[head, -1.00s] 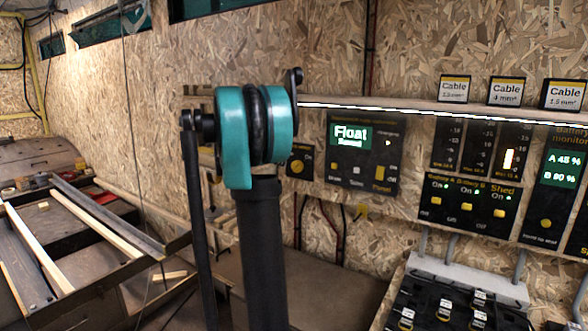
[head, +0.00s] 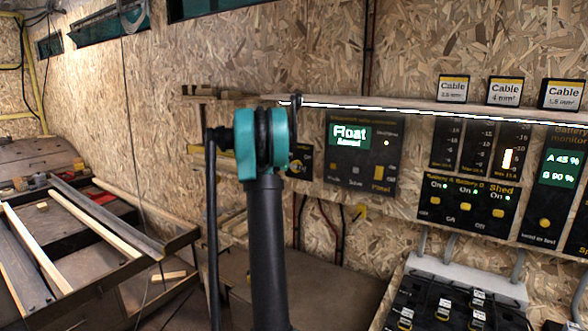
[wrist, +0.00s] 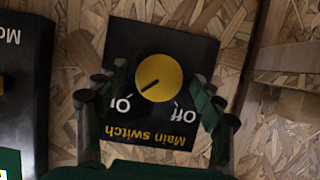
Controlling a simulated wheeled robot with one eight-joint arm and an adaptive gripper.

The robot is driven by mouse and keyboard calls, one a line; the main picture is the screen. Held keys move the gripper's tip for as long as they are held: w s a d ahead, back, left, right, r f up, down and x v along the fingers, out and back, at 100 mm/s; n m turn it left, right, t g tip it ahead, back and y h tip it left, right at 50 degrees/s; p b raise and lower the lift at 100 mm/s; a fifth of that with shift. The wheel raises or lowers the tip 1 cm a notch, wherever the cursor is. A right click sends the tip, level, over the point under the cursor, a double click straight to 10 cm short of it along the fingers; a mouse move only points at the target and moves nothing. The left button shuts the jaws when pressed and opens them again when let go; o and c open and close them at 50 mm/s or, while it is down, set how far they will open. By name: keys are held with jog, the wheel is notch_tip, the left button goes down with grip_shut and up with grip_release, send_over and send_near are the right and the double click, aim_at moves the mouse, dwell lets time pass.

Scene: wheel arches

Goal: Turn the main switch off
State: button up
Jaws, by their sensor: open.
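The main switch is a black panel (wrist: 185,50) with a round yellow knob (wrist: 158,78), upside down in the wrist view. The dark line on the knob points toward the "On" label; "Off" is at the lower right. My gripper (wrist: 160,90) is open, with one finger on each side of the knob and nothing held. Whether the fingers touch the panel I cannot tell. In the head view the switch panel (head: 302,157) shows just right of my arm, which partly covers it and hides the gripper.
A charger panel reading "Float" (head: 362,180) is right of the switch. Battery and shed switches (head: 465,205) and a monitor (head: 560,170) are farther right. A wooden ledge (head: 420,106) runs above the panels. A workbench with timber strips (head: 95,218) stands at the left.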

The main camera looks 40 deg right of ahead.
jog(key=shift+w+d+f, duration=0.1)
jog(key=shift+d, duration=0.2)
jog(key=c, duration=1.2)
jog(key=shift+o, duration=0.2)
jog(key=shift+w+a+f+n+g+h, duration=0.1)
jog(key=shift+n+g+h, duration=0.8)
jog(key=shift+n, duration=1.35)
jog(key=shift+f+n+g+h, duration=0.1)
jog(key=shift+n+g+h, duration=0.75)
jog(key=shift+n, duration=1.35)
jog(key=shift+w+a+n+g+h, duration=0.1)
jog(key=shift+n+g+h, duration=0.75)
jog(key=shift+n, duration=1.4)
